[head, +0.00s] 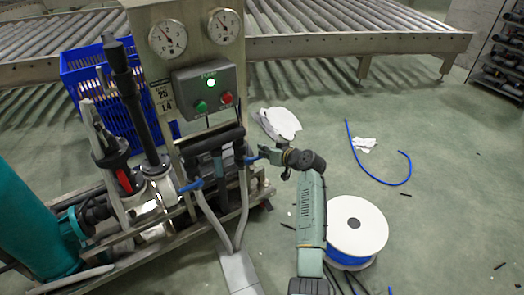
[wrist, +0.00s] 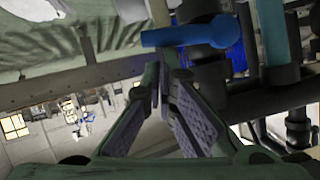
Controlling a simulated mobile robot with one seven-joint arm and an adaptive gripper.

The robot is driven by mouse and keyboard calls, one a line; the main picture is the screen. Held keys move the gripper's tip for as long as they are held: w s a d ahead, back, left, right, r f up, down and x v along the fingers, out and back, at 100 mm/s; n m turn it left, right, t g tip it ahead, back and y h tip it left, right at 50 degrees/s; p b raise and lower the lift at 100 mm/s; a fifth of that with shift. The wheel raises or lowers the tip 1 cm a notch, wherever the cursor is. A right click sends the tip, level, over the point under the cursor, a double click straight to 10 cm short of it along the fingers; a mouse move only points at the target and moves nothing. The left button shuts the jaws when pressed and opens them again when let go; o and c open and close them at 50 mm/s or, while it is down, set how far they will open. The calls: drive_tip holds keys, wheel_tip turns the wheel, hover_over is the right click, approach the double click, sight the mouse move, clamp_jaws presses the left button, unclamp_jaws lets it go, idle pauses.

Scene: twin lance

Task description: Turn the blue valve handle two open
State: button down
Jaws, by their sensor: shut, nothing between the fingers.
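Two blue valve handles show on the pump skid in the head view. One blue handle (head: 191,186) is at the left, above a pale hose. The other blue handle (head: 251,160) is at the right, close beside my gripper (head: 266,152). No label shows which is handle two. In the wrist view a blue handle (wrist: 190,36) lies roughly level across the picture, just beyond the fingertips. My gripper (wrist: 162,84) is shut and empty there. I cannot tell whether the fingertips touch the handle.
A control box (head: 205,88) with a lit green lamp sits above a black padded bar (head: 212,141). Pale hoses (head: 240,205) hang below the valves. Cloth (head: 280,123) and a blue hose (head: 392,183) lie on the floor.

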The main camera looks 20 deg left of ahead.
wheel_tip(320, 180, down, 9)
drive_tip(key=s+a+m+g+y+b, duration=0.1)
drive_tip(key=m+g+y+b, duration=0.1)
drive_tip(key=m+y+b, duration=0.4)
drive_tip(key=shift+s+a+m+g+y+b, duration=0.2)
drive_tip(key=shift+s+m+g+y+b, duration=0.15)
drive_tip(key=shift+m+b, duration=2.15)
drive_tip(key=shift+r, duration=0.1)
